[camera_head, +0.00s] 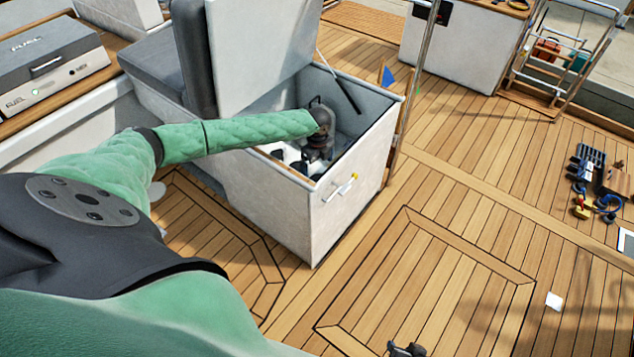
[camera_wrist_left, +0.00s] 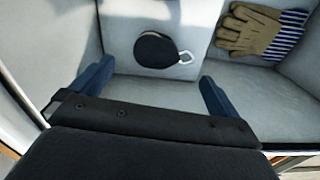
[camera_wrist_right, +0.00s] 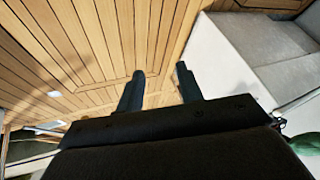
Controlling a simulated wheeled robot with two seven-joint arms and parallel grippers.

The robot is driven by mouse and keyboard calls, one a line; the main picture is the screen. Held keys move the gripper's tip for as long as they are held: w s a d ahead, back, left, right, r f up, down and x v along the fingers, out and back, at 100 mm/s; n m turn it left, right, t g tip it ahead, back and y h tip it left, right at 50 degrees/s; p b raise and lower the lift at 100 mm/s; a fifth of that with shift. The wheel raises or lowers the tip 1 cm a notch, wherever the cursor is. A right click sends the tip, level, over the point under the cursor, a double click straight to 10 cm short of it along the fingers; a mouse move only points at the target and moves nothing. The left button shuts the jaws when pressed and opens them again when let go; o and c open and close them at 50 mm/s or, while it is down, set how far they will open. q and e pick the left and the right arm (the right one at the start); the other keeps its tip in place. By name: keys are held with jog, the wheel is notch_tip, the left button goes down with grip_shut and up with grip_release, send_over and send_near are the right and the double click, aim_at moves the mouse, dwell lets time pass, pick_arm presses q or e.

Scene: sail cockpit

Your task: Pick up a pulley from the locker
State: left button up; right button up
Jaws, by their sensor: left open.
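The locker (camera_head: 280,210) is a pale open box with its lid raised. My left gripper (camera_head: 318,155) reaches down into it, and its fingertips are hard to make out in the head view. In the left wrist view, the left gripper (camera_wrist_left: 155,88) is open and empty. A round black pulley (camera_wrist_left: 155,50) with a small metal shackle lies on the locker's floor, just beyond the fingers and between their lines. I cannot tell its height gap from the fingers. My right gripper (camera_head: 405,350) is low at the bottom edge of the head view; in the right wrist view (camera_wrist_right: 159,88) it is open and empty.
Tan gloves with striped cuffs (camera_wrist_left: 262,30) lie in the locker to the right of the pulley. The raised lid (camera_head: 250,50) stands behind my left arm. A grey fuel box (camera_head: 45,65) is at upper left. The wooden deck (camera_head: 450,270) is mostly clear.

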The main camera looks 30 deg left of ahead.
aim_at(318, 178)
pick_arm(q)
notch_tip(318, 178, down, 2)
jog(key=shift+f, duration=0.15)
jog(key=shift+s+d+f, duration=0.1)
jog(key=shift+f, duration=0.45)
notch_tip(318, 178, down, 3)
jog(key=shift+s+d+f+p, duration=0.1)
jog(key=shift+f+p, duration=0.05)
jog(key=shift+p, duration=0.25)
jog(key=shift+f, duration=0.3)
jog(key=c, duration=1.1)
pick_arm(e)
notch_tip(318, 178, up, 3)
jog(key=shift+s+d+r, duration=0.15)
jog(key=shift+r, duration=0.05)
